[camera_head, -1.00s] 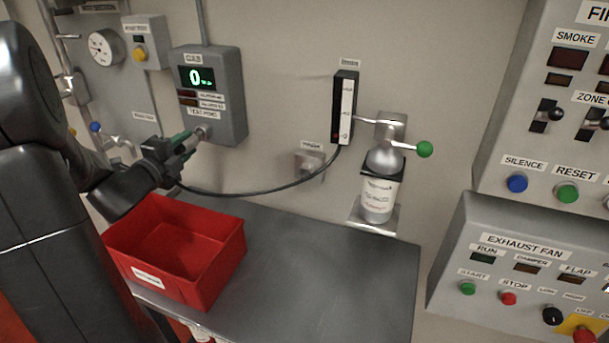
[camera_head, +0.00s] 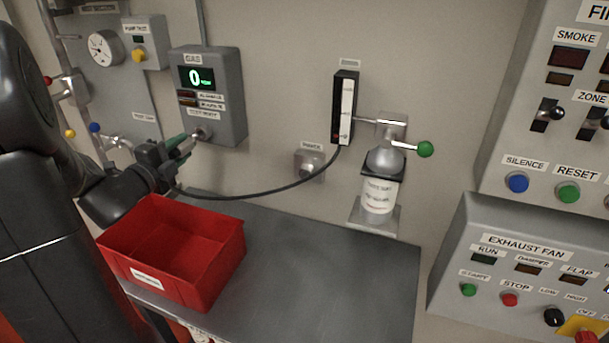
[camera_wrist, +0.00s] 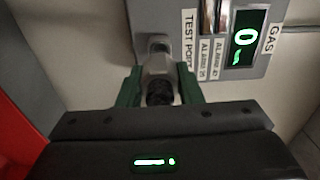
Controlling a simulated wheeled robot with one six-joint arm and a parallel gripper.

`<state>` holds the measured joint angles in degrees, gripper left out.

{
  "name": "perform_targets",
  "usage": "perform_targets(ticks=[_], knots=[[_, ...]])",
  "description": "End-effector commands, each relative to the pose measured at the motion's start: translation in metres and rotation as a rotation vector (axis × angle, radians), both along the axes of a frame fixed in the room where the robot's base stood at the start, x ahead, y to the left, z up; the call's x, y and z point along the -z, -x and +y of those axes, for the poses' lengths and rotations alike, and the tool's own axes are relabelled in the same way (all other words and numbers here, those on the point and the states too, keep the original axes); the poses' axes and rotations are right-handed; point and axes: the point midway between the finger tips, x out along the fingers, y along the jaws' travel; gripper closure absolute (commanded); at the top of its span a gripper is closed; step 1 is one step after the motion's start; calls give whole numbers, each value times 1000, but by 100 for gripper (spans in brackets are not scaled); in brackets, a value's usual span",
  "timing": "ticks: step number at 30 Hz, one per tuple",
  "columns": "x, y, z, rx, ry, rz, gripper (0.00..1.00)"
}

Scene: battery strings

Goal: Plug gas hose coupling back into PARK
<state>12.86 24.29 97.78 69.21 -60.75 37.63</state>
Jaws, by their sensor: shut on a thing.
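My gripper (camera_head: 180,146) has green fingers and is shut on the gas hose coupling (camera_wrist: 158,72), a grey metal piece with a dark rear end. The coupling points at the TEST PORT fitting (camera_head: 204,132) at the bottom of the grey GAS box (camera_head: 222,122). Its nose meets or almost meets that fitting; I cannot tell if it is seated. The black hose (camera_head: 250,196) runs from my gripper in a sag to the flow tube (camera_head: 344,110). The PARK socket (camera_head: 309,163), a grey block on the wall right of my gripper, appears empty; its small label is blurred.
A red bin (camera_head: 222,270) stands on the grey table (camera_head: 330,270) below my gripper. A gas bottle (camera_head: 379,195) with a green-knobbed valve (camera_head: 424,149) is right of the socket. Switch panels (camera_head: 520,270) fill the right side. The wall between box and socket is clear except for the hose.

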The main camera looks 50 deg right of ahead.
Motion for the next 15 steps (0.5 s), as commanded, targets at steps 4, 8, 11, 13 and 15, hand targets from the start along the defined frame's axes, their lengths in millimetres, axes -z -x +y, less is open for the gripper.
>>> perform_targets(ticks=[4,8,11,13,15], knots=[[0,0,1,0,1,0,99],[0,2,6,-1,2,-1,99],[0,4,12,-2,2,-1,99],[0,6,16,-2,1,-2,99],[0,7,20,-2,0,-2,99]])
